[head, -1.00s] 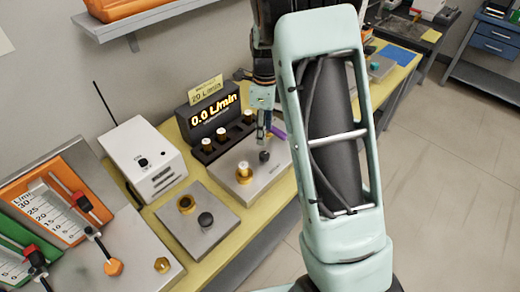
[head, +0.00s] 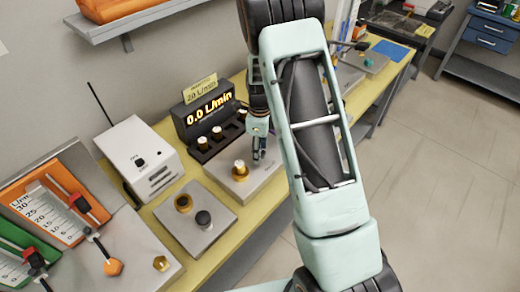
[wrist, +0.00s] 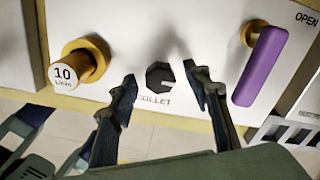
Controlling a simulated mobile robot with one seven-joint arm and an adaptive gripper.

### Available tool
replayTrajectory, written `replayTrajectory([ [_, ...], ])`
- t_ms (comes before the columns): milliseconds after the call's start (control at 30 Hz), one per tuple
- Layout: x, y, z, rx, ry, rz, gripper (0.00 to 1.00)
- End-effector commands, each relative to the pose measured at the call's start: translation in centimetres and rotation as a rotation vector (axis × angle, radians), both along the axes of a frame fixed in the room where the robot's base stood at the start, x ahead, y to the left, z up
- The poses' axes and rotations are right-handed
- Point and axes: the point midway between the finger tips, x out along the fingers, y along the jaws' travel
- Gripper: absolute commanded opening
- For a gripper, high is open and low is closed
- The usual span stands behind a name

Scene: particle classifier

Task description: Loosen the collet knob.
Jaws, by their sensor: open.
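The collet knob (wrist: 160,77) is a small black faceted knob above the printed word COLLET on a light metal plate in the wrist view. My gripper (wrist: 158,83) is open, with one dark finger on each side of the knob. Neither finger visibly touches it, and I cannot tell the remaining depth to it. In the head view my gripper (head: 259,155) points down over the plate (head: 225,180), and the collet knob is hidden there.
A brass fitting with a white cap marked 10 L/min (wrist: 78,67) stands left of the knob. A purple lever (wrist: 264,66) near the word OPEN stands to the right. The display (head: 208,107) reads 0.0 L/min. Another plate (head: 180,222) lies nearer the front.

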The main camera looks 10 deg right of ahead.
Motion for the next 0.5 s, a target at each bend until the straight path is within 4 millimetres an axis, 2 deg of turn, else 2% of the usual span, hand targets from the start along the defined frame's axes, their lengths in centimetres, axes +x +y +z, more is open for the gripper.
replayTrajectory([
  [67, 0.01, 0.0, 0.02, 0.0, 0.0, 0.0, 0.42],
  [400, 0.02, -0.01, 0.05, 0.0, 0.0, 0.0, 0.05],
  [500, 0.02, -0.01, 0.05, 0.0, 0.0, 0.001, 0.03],
])
